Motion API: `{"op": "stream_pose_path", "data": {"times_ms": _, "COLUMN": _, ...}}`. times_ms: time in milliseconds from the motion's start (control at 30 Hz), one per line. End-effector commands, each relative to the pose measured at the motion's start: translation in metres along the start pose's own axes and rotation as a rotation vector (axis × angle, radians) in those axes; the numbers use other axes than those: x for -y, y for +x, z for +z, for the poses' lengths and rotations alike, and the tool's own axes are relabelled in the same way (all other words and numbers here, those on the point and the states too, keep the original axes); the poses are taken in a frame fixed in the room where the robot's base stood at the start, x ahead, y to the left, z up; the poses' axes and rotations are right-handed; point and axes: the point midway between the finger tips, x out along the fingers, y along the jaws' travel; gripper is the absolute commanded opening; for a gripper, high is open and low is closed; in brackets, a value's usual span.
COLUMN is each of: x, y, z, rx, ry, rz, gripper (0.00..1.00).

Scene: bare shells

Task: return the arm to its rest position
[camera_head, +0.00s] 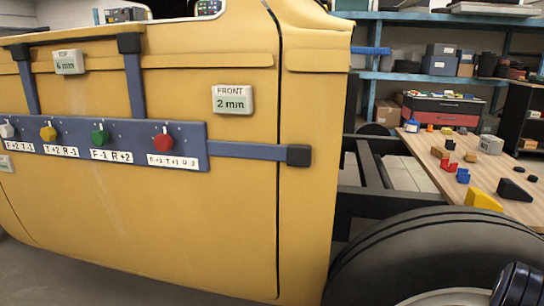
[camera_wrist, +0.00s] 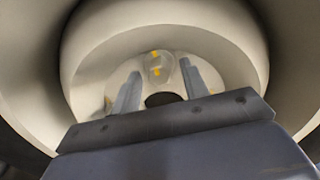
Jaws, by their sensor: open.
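My gripper (camera_wrist: 160,70) shows in the wrist view, its two grey-blue fingers standing apart above a dark crossbar. The gap between them holds nothing that I can make out. Behind the fingers are pale, rounded surfaces with small yellow marks; I cannot tell how near they are. My gripper does not show in the head view, so its place relative to the vehicle and the table cannot be told.
A yellow vehicle shell (camera_head: 240,180) fills the left and middle, with a blue panel (camera_head: 185,133) of coloured knobs. A black tyre (camera_head: 430,262) is at lower right. A wooden table (camera_head: 475,185) with several small blocks stands behind, before blue shelves (camera_head: 420,78).

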Motion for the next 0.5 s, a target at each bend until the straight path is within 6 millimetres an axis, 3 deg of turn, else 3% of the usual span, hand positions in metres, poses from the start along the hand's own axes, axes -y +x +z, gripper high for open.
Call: {"op": "stream_pose_path", "data": {"times_ms": 500, "x": 0.001, "y": -0.087, "z": -0.001, "rx": -0.006, "ry": 0.008, "rz": -0.001, "gripper": 0.43}}
